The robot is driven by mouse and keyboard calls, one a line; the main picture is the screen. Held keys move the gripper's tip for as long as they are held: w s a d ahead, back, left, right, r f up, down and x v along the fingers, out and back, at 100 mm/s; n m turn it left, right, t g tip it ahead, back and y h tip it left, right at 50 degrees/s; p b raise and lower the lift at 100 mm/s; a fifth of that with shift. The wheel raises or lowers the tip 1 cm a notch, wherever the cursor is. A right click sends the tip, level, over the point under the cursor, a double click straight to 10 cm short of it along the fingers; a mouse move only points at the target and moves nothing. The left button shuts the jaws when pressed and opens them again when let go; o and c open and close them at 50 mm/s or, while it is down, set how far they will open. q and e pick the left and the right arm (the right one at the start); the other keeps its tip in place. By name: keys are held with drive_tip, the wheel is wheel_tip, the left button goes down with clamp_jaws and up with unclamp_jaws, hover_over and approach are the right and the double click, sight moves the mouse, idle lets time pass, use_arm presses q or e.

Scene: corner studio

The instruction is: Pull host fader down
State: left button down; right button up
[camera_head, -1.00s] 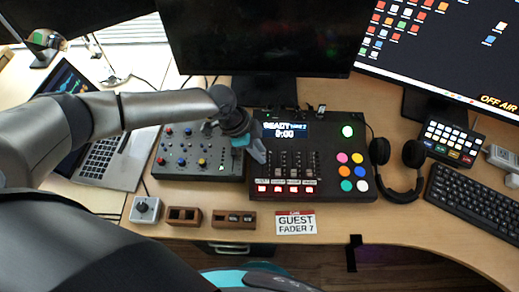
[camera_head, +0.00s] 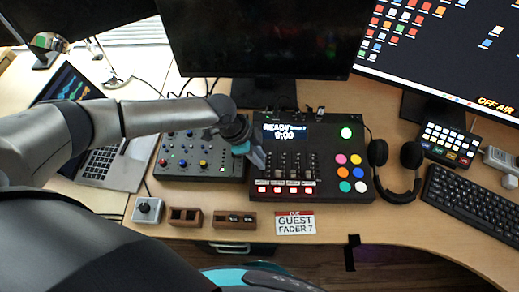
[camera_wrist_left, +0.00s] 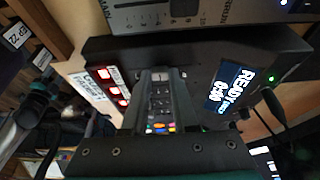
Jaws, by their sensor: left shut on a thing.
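The black fader console (camera_head: 327,138) stands on the desk, its screen (camera_head: 285,132) reading READY and 0:00. Short vertical faders (camera_head: 297,167) line its lower left, above lit red buttons (camera_head: 292,187). My left gripper (camera_head: 261,163) is at the leftmost fader, which I take as the host fader; its cap is hidden by the fingers. In the left wrist view the fingers (camera_wrist_left: 161,78) are together over the fader area, near the red buttons (camera_wrist_left: 113,88), shut on a small part there. The fader labels are too small to read. My right gripper is not in view.
A grey mixer (camera_head: 197,168) sits just left of the console, under my left arm. Headphones (camera_head: 410,156) and a keyboard (camera_head: 475,203) are to the right. A GUEST FADER 7 card (camera_head: 295,223) and small wooden blocks (camera_head: 235,220) lie in front. A monitor (camera_head: 265,35) stands behind.

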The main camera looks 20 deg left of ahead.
use_arm(q)
drive_tip(key=shift+s+d+r+p, duration=0.1)
drive_tip(key=shift+s+d+p, duration=0.1)
drive_tip(key=shift+s+p, duration=0.3)
drive_tip(key=c, duration=0.7)
unclamp_jaws()
drive_tip(key=shift+a, duration=0.1)
drive_tip(key=p+v, duration=0.2)
drive_tip(key=v, duration=1.3)
drive_tip(key=shift+s+r, duration=0.1)
drive_tip(key=shift+s, duration=0.05)
